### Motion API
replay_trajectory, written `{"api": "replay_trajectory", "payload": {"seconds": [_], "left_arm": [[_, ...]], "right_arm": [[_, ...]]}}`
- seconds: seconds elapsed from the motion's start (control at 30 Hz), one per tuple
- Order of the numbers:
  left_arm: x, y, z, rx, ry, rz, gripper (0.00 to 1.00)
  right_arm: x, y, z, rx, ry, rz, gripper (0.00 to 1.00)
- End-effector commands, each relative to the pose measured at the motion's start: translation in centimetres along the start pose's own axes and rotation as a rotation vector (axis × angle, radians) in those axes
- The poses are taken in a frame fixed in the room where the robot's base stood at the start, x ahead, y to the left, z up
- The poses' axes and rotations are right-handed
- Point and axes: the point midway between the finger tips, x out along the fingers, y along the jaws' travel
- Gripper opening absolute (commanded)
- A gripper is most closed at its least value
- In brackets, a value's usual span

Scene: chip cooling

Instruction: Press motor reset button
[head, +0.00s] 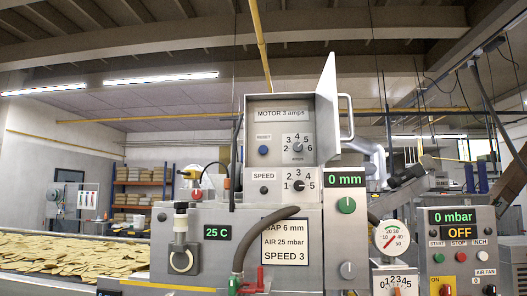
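The motor reset button is a round blue button (263,150) under a "RESET" label. It sits inside the grey motor box (256,133) on top of the machine, below the "MOTOR 3 amps" label. The box door (328,110) stands open to the right, with a handle on it, and the button is in plain view. A numbered amps dial (298,147) is to the right of the button. Neither of my grippers can be made out in the head view, and nothing touches the button.
A speed dial (300,186) sits below the box. A dark hose (262,234) curves in front of the setpoint sign (285,255). A fan panel reading "OFF" (460,232) stands at the right. Chips (70,252) cover a belt at the left.

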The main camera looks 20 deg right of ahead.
Motion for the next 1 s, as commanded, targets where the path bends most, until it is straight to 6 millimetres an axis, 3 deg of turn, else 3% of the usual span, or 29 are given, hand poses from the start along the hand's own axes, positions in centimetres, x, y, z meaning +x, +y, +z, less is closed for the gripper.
{"api": "replay_trajectory", "payload": {"seconds": [0.1,0.3,1.0], "left_arm": [[0.0,0.01,-0.01,0.0,0.0,0.0,0.29],[0.0,0.01,-0.01,0.0,0.0,0.0,0.29],[0.0,0.01,0.0,0.0,0.0,0.0,0.29]], "right_arm": [[0.0,-0.01,0.0,0.0,0.0,0.0,0.56],[0.0,-0.01,0.0,0.0,0.0,0.0,0.0],[0.0,0.01,0.01,0.0,-0.001,0.0,0.0]]}}
